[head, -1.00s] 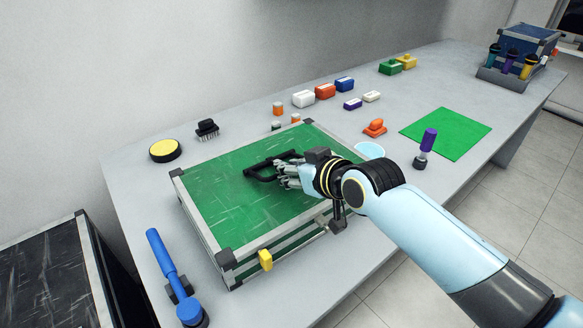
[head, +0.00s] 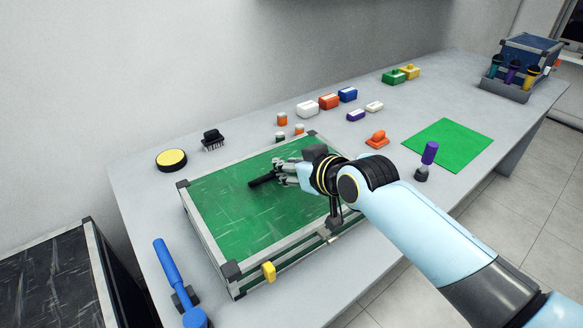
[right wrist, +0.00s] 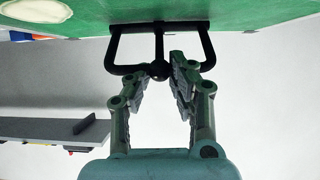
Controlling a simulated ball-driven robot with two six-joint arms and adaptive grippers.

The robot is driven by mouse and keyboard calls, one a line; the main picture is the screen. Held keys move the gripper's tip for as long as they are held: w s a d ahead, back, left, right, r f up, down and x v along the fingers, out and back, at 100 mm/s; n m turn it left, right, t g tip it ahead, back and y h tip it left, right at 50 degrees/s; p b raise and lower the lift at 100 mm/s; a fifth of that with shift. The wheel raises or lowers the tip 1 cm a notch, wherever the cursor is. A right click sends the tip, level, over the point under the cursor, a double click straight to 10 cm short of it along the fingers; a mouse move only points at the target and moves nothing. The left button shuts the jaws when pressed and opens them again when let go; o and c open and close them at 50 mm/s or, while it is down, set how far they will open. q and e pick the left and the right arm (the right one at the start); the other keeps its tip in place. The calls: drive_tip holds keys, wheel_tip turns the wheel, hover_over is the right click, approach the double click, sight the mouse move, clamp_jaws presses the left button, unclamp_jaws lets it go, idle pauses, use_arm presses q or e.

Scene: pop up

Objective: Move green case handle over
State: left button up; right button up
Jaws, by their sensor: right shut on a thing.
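The green case (head: 240,222) lies closed on the table, with grey metal edges, black corners and a yellow latch (head: 269,271). Its black handle (head: 262,180) is on the green top face and now shows as a narrow bar in the head view. My right gripper (head: 284,173) is over the case top, shut on the handle. In the right wrist view the handle (right wrist: 207,48) is a black loop joined to the green face (right wrist: 240,15), with its outer bar between my fingers (right wrist: 160,85). My left gripper is not in view.
A blue tool (head: 170,265) lies at the case's front left. A yellow round pad (head: 171,160) and black brush (head: 213,139) are behind it. Coloured blocks (head: 328,101), a purple-handled stamp (head: 428,155) and a green mat (head: 449,145) are farther right.

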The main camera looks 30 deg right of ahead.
drive_tip(key=shift+w+r, duration=0.5)
drive_tip(key=shift+r, duration=0.15)
drive_tip(key=shift+w, duration=0.1)
drive_tip(key=shift+w+a+r+p, duration=0.1)
drive_tip(key=shift+w+r+p, duration=0.2)
drive_tip(key=shift+w, duration=0.2)
drive_tip(key=shift+w+r+p, duration=0.25)
drive_tip(key=shift+w, duration=0.25)
drive_tip(key=shift+w+a+r, duration=0.1)
drive_tip(key=shift+w+r, duration=0.1)
drive_tip(key=shift+w, duration=0.9)
